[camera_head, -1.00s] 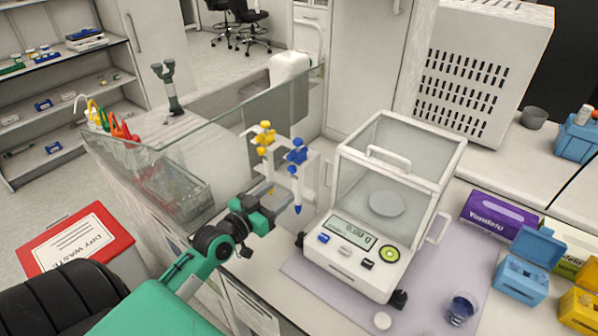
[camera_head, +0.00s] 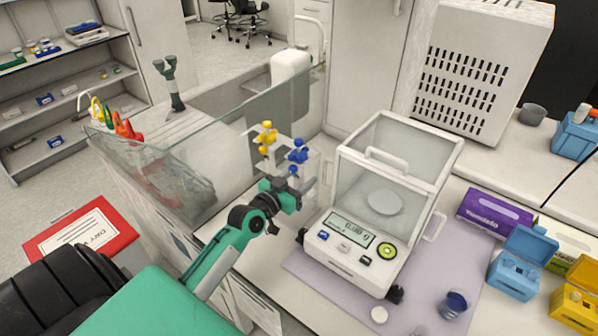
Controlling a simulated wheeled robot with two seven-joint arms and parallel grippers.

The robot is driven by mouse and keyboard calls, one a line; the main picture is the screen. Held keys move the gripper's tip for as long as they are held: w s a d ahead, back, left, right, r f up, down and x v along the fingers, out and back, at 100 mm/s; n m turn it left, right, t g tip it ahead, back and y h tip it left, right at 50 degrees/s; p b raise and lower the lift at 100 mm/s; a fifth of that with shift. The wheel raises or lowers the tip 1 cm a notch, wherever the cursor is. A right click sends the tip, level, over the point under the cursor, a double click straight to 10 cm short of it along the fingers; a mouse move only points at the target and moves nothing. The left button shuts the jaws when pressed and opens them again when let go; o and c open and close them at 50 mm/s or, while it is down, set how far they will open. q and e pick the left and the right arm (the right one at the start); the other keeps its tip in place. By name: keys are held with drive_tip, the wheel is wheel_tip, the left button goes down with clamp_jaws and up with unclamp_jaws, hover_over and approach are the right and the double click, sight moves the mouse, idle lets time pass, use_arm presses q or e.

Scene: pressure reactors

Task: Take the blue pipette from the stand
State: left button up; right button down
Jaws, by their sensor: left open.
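The blue pipette (camera_head: 298,153) hangs upright on the right side of the white stand (camera_head: 253,141). Its blue top shows, while its lower body and tip are hidden by my left gripper. My left gripper (camera_head: 305,187) is open, its fingers level with the pipette's body just below the blue top. I cannot tell whether the fingers touch it. A yellow pipette (camera_head: 266,139) hangs on the same stand, to the left of the blue one. My right gripper is not in view.
A glass panel (camera_head: 240,125) stands behind and left of the stand. A balance with a glass case (camera_head: 400,170) stands close to the right on a lilac mat (camera_head: 305,268). A purple box (camera_head: 494,214) and a blue tip box (camera_head: 515,275) lie further right.

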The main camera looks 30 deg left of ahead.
sight(296, 173)
use_arm(q)
clamp_jaws()
drive_tip(key=shift+r, duration=0.45)
wheel_tip(296, 173, up, 2)
drive_tip(key=shift+r+b, duration=0.15)
drive_tip(key=shift+b, duration=0.2)
drive_tip(key=s+a+b, duration=0.2)
drive_tip(key=s+b, duration=0.2)
drive_tip(key=s, duration=1.4)
drive_tip(key=shift+r+b, duration=0.15)
drive_tip(key=shift+b, duration=0.2)
